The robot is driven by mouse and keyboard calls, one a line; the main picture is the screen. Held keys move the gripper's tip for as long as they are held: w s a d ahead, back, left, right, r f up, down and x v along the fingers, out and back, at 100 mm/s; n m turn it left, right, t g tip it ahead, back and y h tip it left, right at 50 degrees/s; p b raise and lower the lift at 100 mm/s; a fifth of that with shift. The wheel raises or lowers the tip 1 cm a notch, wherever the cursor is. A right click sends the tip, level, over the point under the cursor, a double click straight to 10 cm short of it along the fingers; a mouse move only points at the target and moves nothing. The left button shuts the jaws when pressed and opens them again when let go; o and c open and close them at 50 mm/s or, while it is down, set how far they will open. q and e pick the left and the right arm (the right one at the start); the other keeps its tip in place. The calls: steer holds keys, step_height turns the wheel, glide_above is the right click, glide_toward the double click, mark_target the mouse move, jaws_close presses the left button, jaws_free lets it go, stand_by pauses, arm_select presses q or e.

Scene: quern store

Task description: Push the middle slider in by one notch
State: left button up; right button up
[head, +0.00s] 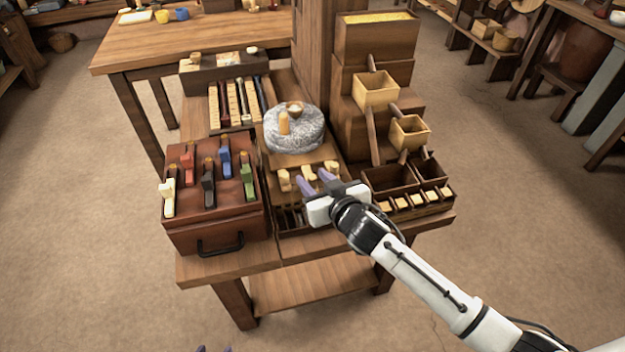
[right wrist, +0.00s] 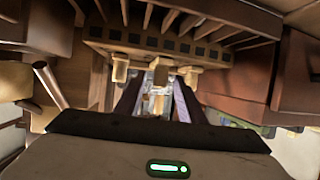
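Three pale wooden slider knobs stick out of a low dark wooden frame below the round stone quern (head: 293,128). They are the left slider (head: 284,181), the middle slider (head: 308,172) and the right slider (head: 331,169). My right gripper (head: 315,182) is at this frame, its purple fingers apart and partly covering the knobs' front side. Only the fingertips of my left gripper (head: 214,349) show, apart, at the bottom edge.
A brown box (head: 212,222) with coloured levers stands left of the slider frame. A stepped wooden stand (head: 372,95) with small boxes is at right, above divided bins (head: 390,178). The floor (head: 100,270) in front of and beside the table is clear.

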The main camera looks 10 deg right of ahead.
mark_target(310, 171)
steer(key=shift+w+a+f, duration=0.15)
steer(key=shift+w+f, duration=0.1)
steer(key=shift+w, duration=0.3)
jaws_close()
steer(key=shift+w, duration=1.3)
steer(key=shift+s, duration=0.1)
jaws_free()
